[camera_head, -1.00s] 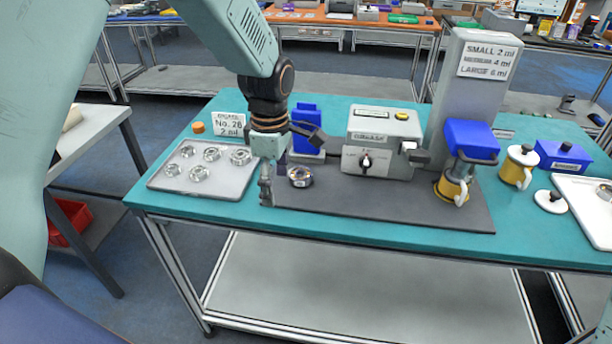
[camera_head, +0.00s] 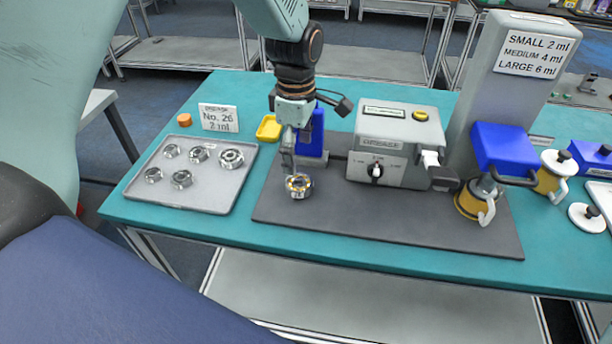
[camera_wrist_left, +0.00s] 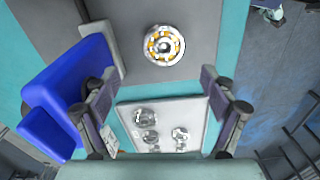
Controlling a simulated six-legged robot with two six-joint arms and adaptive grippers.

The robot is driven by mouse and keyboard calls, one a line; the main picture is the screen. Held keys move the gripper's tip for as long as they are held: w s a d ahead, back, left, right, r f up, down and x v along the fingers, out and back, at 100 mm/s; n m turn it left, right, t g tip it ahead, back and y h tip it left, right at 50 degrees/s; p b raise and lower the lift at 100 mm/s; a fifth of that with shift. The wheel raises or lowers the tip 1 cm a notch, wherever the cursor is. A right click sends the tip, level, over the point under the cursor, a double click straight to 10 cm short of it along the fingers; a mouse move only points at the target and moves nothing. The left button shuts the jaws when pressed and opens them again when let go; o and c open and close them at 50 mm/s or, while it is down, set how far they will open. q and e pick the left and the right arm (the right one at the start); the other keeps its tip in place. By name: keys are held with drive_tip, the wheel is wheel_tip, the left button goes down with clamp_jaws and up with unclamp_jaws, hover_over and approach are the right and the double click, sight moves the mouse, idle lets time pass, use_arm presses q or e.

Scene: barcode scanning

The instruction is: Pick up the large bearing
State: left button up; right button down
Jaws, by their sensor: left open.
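A metal bearing (camera_head: 299,186) with orange-yellow between its rings lies flat on the dark mat (camera_head: 400,220). In the left wrist view the same bearing (camera_wrist_left: 164,45) is beyond the fingertips and fully visible. My left gripper (camera_head: 290,158) points down just behind and above the bearing. Another bearing (camera_head: 231,158) lies on the grey tray (camera_head: 205,200) with several metal nut-like parts. My right gripper is not in view.
A blue block (camera_head: 311,135) stands close behind the left gripper, with a yellow dish (camera_head: 269,128) beside it. A grey control box (camera_head: 392,145) is right of the bearing. Farther right stands a tall dispenser (camera_head: 505,80) with a blue head. The mat's front part is clear.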

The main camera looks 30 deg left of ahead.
sight(299, 184)
use_arm(q)
drive_tip(key=shift+w+f, duration=0.15)
drive_tip(key=shift+f, duration=0.05)
drive_tip(key=s+f, duration=0.2)
drive_tip(key=f, duration=0.2)
drive_tip(key=w+f, duration=0.1)
drive_tip(key=f, duration=0.2)
drive_tip(key=shift+w+d+f, duration=0.1)
drive_tip(key=shift+w+d, duration=0.1)
drive_tip(key=shift+w, duration=0.1)
drive_tip(key=shift+s+a+r, duration=0.1)
drive_tip(key=shift+s+r, duration=0.2)
drive_tip(key=shift+s, duration=0.3)
drive_tip(key=shift+c, duration=1.1)
drive_tip(key=shift+w+f, duration=0.3)
drive_tip(key=shift+w, duration=0.25)
drive_tip(key=c, duration=0.4)
drive_tip(key=shift+s+r, duration=0.25)
drive_tip(key=shift+s, duration=0.1)
drive_tip(key=c, duration=0.5)
drive_tip(key=shift+c, duration=1.4)
drive_tip(key=shift+w+f, duration=0.15)
drive_tip(key=shift+w, duration=0.1)
drive_tip(key=shift+c, duration=0.3)
wheel_tip(299, 184, up, 10)
drive_tip(key=shift+s, duration=0.2)
